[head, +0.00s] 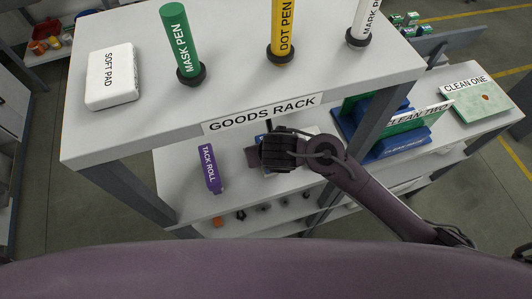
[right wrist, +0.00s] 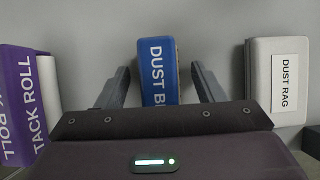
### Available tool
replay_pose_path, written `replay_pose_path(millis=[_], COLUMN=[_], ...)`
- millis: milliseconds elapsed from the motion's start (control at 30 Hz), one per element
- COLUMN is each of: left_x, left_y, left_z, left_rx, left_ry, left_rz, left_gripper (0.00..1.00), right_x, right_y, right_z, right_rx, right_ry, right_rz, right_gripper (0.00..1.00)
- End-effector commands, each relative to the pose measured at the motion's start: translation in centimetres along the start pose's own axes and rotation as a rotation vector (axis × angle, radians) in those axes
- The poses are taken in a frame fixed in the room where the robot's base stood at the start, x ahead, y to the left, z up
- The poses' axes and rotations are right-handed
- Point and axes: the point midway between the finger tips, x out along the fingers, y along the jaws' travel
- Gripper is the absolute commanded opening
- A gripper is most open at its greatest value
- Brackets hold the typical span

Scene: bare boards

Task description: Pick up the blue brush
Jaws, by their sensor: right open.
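The blue brush (right wrist: 158,80), labelled "DUST B…" with the rest hidden, lies on the shelf in the right wrist view. My right gripper (right wrist: 158,82) is open, with one finger on each side of the brush and a gap showing to both fingers. The gripper body covers the brush's near end. In the head view my right gripper (head: 262,155) is over the lower shelf of the goods rack, and only a small blue part of the brush (head: 260,139) shows behind it. My left gripper is not in view.
The purple tack roll (right wrist: 18,100) lies left of the gripper and the pale dust rag (right wrist: 278,75) lies right of it. Blue and green boxes (head: 400,142) stand further right.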

Motion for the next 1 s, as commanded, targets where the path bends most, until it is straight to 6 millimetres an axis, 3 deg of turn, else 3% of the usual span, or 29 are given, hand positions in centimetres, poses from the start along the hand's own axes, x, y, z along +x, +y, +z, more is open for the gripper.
replay_pose_path(millis=[400, 767, 1000], left_x=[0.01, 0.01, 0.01], left_y=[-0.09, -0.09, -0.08], left_z=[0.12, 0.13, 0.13], left_rx=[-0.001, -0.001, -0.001], left_ry=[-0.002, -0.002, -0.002], left_rz=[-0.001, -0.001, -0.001], left_gripper=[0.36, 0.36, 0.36], right_x=[0.18, 0.19, 0.15], right_y=[-0.02, -0.04, -0.02], right_z=[-0.08, -0.09, -0.07], right_rx=[0.000, 0.000, 0.000], right_ry=[0.000, 0.000, 0.000], right_rz=[0.000, -0.001, 0.000], right_gripper=[0.60, 0.13, 0.13])
